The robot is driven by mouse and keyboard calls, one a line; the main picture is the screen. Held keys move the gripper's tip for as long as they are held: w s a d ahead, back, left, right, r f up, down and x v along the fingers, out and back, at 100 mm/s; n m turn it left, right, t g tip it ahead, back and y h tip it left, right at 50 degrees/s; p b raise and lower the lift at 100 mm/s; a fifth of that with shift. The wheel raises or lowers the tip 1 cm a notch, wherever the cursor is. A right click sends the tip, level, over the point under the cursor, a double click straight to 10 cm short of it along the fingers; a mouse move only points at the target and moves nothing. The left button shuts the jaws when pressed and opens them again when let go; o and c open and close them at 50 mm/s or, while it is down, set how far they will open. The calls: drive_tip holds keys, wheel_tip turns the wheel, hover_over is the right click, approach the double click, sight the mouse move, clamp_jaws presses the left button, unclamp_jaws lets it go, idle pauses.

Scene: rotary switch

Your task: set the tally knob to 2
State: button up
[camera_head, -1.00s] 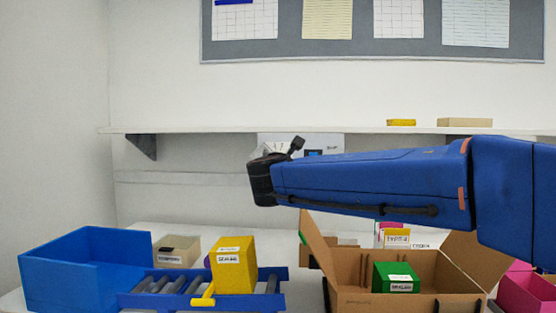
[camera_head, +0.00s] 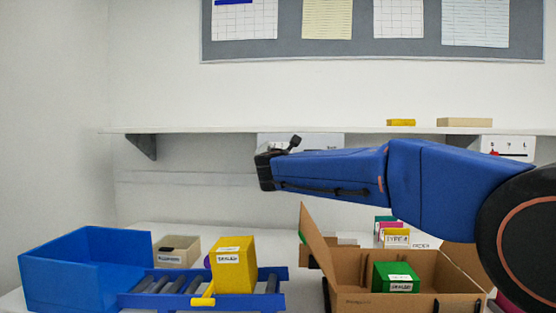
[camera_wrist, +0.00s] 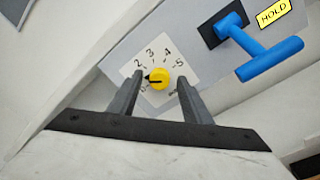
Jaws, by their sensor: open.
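The yellow tally knob (camera_wrist: 159,79) sits on a white dial plate (camera_wrist: 178,54) in the wrist view. The figures 2, 3, 4 and 5 show around it. A black pointer on the knob faces left, just below the 2; the marks lower left are partly hidden by a finger. My gripper (camera_wrist: 160,82) is open, with one finger on each side of the knob and gaps between. In the head view my gripper (camera_head: 265,169) is in front of the panel (camera_head: 325,142) under the shelf and hides the knob.
A blue T-shaped handle (camera_wrist: 262,50) with a yellow HOLD label (camera_wrist: 273,13) stands right of the dial. The shelf (camera_head: 230,130) runs above. Below are a blue bin (camera_head: 60,275), a yellow box (camera_head: 233,266) on rollers and an open carton (camera_head: 440,268).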

drive_tip(key=c, duration=1)
drive_tip(key=shift+c, duration=0.2)
drive_tip(key=shift+m, duration=0.3)
drive_tip(key=shift+f+m, duration=0.15)
drive_tip(key=shift+m, duration=3.05)
drive_tip(key=o, duration=1)
drive_tip(key=shift+o, duration=0.2)
